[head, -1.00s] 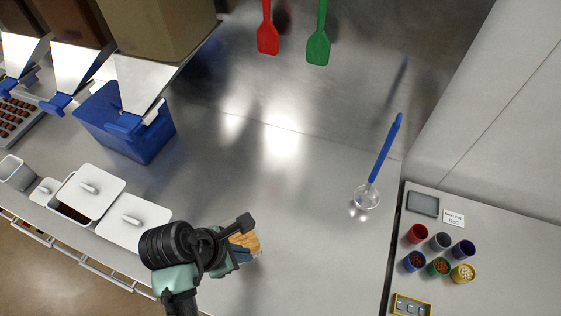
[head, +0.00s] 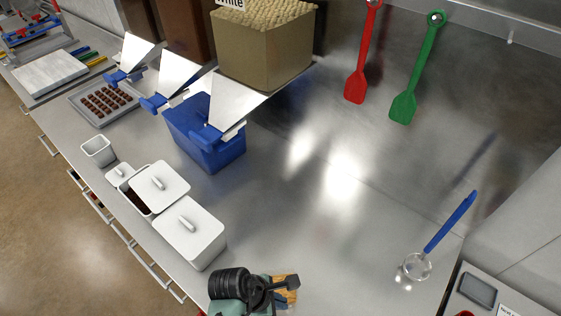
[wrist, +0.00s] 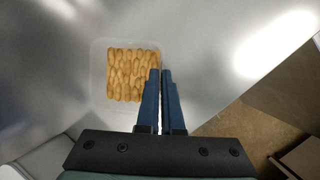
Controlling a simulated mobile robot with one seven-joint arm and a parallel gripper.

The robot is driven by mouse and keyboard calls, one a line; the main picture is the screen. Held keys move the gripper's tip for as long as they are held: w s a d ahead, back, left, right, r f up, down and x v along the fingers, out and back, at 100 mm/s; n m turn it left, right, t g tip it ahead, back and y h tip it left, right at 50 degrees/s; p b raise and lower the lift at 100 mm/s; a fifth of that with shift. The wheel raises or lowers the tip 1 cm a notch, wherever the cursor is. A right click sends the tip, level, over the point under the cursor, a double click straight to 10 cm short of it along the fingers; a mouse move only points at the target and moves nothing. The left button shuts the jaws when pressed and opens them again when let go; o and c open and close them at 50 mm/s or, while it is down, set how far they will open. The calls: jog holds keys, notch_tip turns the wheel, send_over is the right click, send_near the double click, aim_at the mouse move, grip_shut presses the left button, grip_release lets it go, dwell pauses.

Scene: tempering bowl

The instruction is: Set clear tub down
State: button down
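The clear tub (wrist: 98,75) is see-through and squarish, with tan, nut-like pieces (wrist: 130,75) filling its bottom. In the wrist view it is just left of my fingers. My gripper (wrist: 160,74) has its two blue fingers almost together, one on each side of the tub's right wall, so it is shut on that wall. In the head view my gripper (head: 284,284) is at the bottom edge and hides most of the tub; only some tan contents (head: 291,297) show. I cannot tell whether the tub touches the counter.
The steel counter (head: 330,230) is clear right of my gripper. White lidded containers (head: 190,235) stand to the left and a blue bin (head: 205,140) behind them. Red (head: 358,75) and green (head: 410,85) spatulas are at the back.

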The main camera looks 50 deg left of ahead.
jog(key=shift+f, duration=0.15)
jog(key=c, duration=1.1)
grip_release()
